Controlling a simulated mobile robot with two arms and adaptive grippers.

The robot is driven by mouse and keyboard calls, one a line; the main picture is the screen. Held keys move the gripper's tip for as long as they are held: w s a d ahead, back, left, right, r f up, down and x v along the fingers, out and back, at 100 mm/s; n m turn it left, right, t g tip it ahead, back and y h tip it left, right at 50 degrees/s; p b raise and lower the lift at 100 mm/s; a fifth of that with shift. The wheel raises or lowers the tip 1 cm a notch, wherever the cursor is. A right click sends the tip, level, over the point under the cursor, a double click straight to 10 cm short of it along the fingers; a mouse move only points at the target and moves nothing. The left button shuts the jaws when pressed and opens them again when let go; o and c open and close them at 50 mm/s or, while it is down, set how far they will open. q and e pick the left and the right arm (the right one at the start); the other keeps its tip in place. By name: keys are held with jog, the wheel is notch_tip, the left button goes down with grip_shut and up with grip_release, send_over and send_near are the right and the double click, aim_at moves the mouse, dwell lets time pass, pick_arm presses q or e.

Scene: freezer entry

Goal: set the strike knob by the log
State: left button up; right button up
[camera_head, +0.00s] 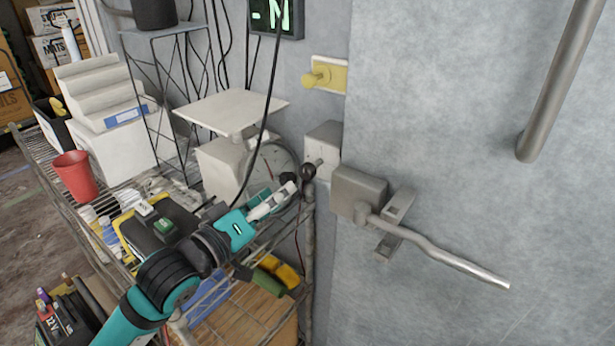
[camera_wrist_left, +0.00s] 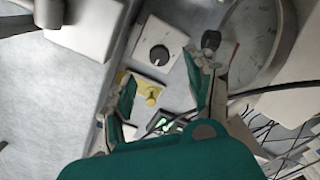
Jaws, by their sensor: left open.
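The strike box (camera_head: 324,142) is a pale grey box on the freezer wall, left of the door latch. Its dark round strike knob (camera_wrist_left: 160,56) shows on a pale plate in the left wrist view. My left gripper (camera_head: 284,194) is open and empty, below and left of the strike box. In the left wrist view its fingers are spread, with the knob between and beyond them, apart from both. I cannot make out a log. My right gripper is not in view.
The latch (camera_head: 358,192) with its long metal lever stands right of the strike box. A yellow plate with a knob (camera_head: 322,75) is above. A dial scale (camera_head: 270,165) and a cluttered wire rack with a red cup (camera_head: 75,176) are left.

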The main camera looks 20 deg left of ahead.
aim_at(304, 175)
pick_arm(q)
jog(key=p+x, duration=0.1)
jog(key=x, duration=0.8)
jog(key=shift+w+p, duration=0.15)
jog(key=shift+p, duration=0.15)
jog(key=shift+w+d, duration=0.2)
jog(key=shift+w, duration=0.1)
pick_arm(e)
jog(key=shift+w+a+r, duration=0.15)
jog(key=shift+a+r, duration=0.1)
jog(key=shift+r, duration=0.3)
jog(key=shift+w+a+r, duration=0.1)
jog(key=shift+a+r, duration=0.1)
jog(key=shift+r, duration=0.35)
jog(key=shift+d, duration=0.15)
pick_arm(q)
grip_shut()
